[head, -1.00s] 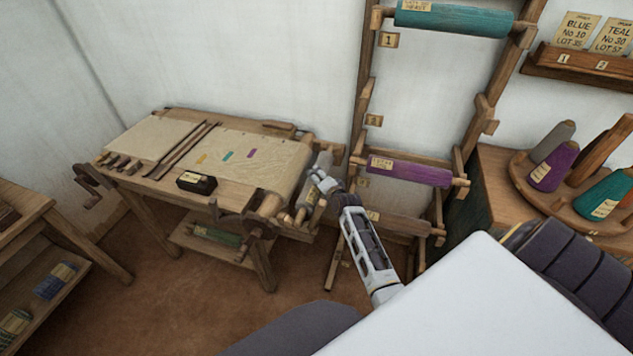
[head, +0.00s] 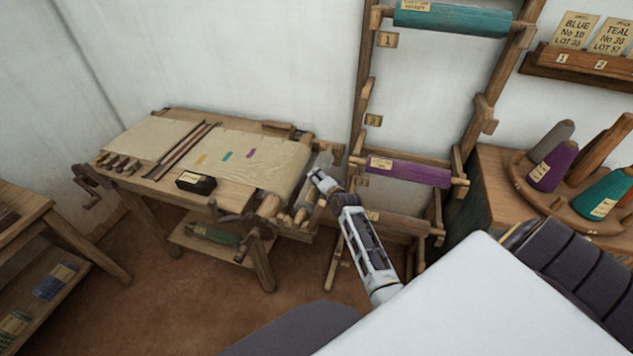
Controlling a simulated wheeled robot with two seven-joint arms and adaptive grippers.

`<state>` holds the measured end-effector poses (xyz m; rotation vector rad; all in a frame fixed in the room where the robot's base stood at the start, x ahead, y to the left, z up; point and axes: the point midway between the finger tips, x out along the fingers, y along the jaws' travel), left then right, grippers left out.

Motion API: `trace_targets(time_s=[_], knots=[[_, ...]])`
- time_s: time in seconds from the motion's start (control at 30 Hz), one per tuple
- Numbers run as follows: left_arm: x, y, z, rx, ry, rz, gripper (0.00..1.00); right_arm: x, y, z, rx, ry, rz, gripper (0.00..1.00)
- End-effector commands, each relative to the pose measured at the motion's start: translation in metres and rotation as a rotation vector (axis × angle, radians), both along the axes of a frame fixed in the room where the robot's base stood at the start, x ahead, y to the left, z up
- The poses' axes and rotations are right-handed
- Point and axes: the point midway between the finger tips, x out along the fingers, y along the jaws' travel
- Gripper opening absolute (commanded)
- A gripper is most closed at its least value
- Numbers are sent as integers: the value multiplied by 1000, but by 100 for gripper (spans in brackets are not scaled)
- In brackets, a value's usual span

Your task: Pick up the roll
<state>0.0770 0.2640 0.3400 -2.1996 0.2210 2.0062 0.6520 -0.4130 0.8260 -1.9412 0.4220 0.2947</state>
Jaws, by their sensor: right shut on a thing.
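My right gripper (head: 316,178) is at the right end of the loom, shut on a pale grey roll (head: 308,199). The roll stands on a slant beside the loom's cloth beam, and the gripper hides part of it. I cannot tell whether it still touches its support. A teal roll (head: 453,18) lies high on the wooden rack, and a purple roll (head: 418,174) lies lower on it. A green roll (head: 213,235) lies on the shelf under the loom. My left gripper is not in view.
The loom (head: 232,188) carries cloth and a small dark box (head: 196,182). The ladder-like rack (head: 362,100) stands right behind my right arm. At the right, a table holds a round stand (head: 530,190) with cones of yarn. The brown floor in front of the loom is clear.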

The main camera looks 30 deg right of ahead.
Motion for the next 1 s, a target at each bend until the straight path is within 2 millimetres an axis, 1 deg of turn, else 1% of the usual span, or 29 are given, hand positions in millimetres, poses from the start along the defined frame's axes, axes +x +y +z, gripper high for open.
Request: trace_targets(time_s=[0.2,0.37,0.53,0.8,1.0], knots=[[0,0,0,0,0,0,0,1,0,4,0,-4,-1,15],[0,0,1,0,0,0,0,1,0,11,0,-4,-1,15],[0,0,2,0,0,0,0,1,-1,28,0,-6,-1,15],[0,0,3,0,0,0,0,2,0,65,0,-8,0,15],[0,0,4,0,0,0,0,1,0,89,-1,-6,-1,15]])
